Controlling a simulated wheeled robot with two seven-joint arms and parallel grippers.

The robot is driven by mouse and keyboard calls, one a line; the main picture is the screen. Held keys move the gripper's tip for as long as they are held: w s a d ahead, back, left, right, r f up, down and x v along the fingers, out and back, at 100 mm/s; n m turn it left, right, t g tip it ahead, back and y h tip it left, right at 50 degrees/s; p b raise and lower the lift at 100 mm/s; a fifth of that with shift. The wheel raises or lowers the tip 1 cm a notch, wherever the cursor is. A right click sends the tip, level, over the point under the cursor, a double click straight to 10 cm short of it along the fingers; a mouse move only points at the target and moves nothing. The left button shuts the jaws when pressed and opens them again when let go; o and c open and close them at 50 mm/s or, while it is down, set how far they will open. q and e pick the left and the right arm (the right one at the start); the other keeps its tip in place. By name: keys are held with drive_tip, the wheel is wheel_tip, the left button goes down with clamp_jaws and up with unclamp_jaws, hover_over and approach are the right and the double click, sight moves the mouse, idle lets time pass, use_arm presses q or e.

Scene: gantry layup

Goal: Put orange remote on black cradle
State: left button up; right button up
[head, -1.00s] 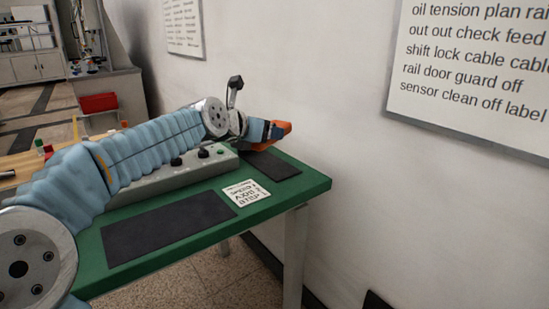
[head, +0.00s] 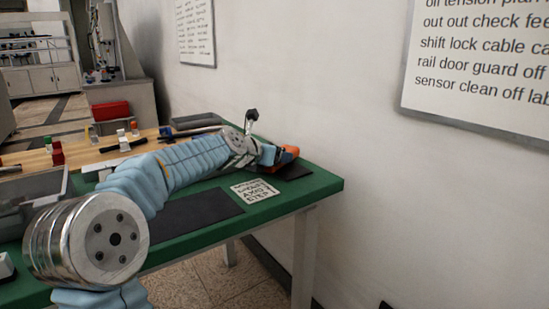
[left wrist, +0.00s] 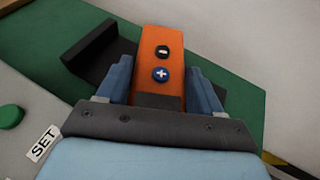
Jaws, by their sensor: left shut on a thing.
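My left gripper (left wrist: 165,95) is shut on the orange remote (left wrist: 160,47), which has a black minus button and a blue plus button. The remote also shows in the head view (head: 290,150), at the far end of my left arm near the table's right end. In the left wrist view a black piece with a raised bar (left wrist: 90,38), seemingly the black cradle, lies beyond and left of the remote; the remote and fingers hide part of it. I cannot tell whether the remote touches it. My right gripper is in neither view.
The green table (head: 322,183) stands close to the wall. A dark mat (head: 197,216) and a printed card (head: 255,191) lie on it. A grey panel with a green button (left wrist: 10,117) and a SET label (left wrist: 43,143) is beside my left gripper. Several small items stand on a wooden surface behind.

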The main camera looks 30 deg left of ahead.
use_arm(q)
drive_tip(key=o, duration=1.4)
drive_tip(key=shift+f, duration=0.1)
drive_tip(key=shift+c, duration=0.2)
drive_tip(key=shift+s+r, duration=0.25)
drive_tip(key=shift+s, duration=0.05)
drive_tip(key=p+v, duration=0.1)
drive_tip(key=v, duration=1)
drive_tip(key=shift+s+r, duration=0.15)
drive_tip(key=shift+s, duration=0.05)
